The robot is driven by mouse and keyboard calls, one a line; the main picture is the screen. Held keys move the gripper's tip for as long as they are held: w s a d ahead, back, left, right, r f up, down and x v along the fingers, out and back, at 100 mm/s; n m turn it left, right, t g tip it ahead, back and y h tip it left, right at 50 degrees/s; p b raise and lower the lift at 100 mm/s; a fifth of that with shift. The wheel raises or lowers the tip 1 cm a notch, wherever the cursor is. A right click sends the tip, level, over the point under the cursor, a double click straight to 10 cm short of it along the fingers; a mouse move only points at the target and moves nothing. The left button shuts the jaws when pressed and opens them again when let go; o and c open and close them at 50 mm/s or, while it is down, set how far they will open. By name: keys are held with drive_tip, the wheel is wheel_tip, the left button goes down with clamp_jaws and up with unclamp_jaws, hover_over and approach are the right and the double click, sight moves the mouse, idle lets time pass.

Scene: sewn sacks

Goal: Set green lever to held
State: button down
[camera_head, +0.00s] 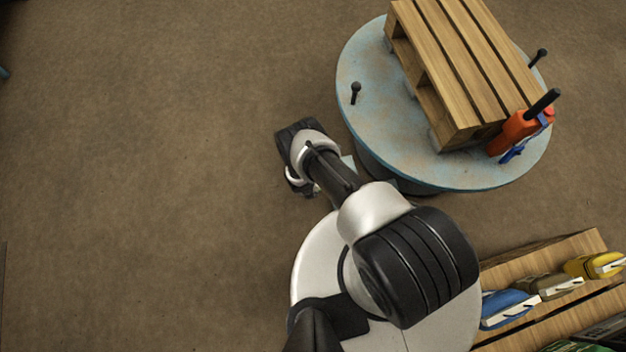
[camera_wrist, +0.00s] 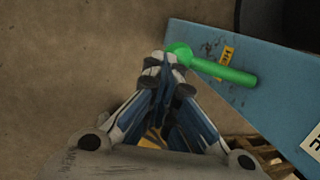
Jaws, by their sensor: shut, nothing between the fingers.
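The green lever (camera_wrist: 222,70) shows in the wrist view on the edge of a blue panel (camera_wrist: 265,100). Its round hub is at the left, by the panel's edge, and its handle points right and slightly down in the picture. My gripper (camera_wrist: 166,76) is shut and empty, with its fingertips just left of and below the hub. I cannot tell whether they touch it. A yellow label (camera_wrist: 227,55) with dark marks, too small to read, lies beside the handle. In the head view my arm hides the lever and my gripper.
A round blue turntable (camera_head: 385,125) carries a wooden pallet (camera_head: 460,60) and an orange tool (camera_head: 515,130) with a black handle. Another pallet (camera_head: 545,255) at the lower right holds several coloured sacks, among them a blue one (camera_head: 508,307). The brown floor at left is clear.

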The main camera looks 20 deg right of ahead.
drive_tip(key=s+a+r+p, duration=0.1)
drive_tip(key=a+r+p, duration=0.4)
drive_tip(key=r, duration=0.6)
drive_tip(key=a, duration=0.2)
drive_tip(key=shift+s+a+r, duration=0.3)
drive_tip(key=shift+a, duration=0.1)
